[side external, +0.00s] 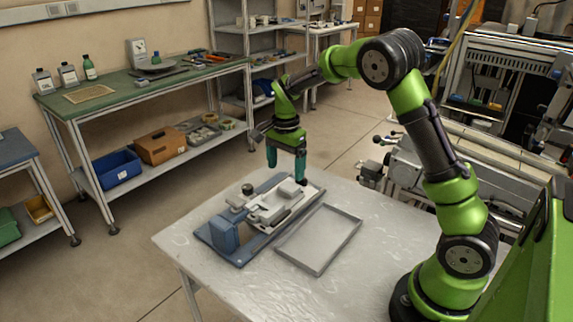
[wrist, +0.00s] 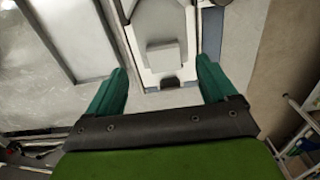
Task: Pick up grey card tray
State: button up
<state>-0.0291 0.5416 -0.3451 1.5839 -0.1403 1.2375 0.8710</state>
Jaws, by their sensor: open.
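The grey card tray (side external: 320,240) appears to be the shallow, empty rectangular tray lying flat on the table, right of a blue and grey device in the side view. Part of it shows at the upper left of the wrist view (wrist: 68,38). My gripper (side external: 287,172) has green fingers pointing down. It is open and empty above the far end of the device, apart from the tray. In the wrist view the fingers (wrist: 163,68) stand apart, with the end of the device between and beyond them.
The device (side external: 228,236), with a blue base and light grey parts on top, stands close along the tray's left side. The light table (side external: 370,285) is clear in front of the tray and to its right. A green-topped bench (side external: 125,85) stands behind.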

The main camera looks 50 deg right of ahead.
aim_at(286, 189)
jog(key=f, duration=0.7)
jog(key=shift+w+d+f, duration=0.15)
jog(key=shift+d+f, duration=0.05)
jog(key=shift+d, duration=0.15)
jog(key=c, duration=1.3)
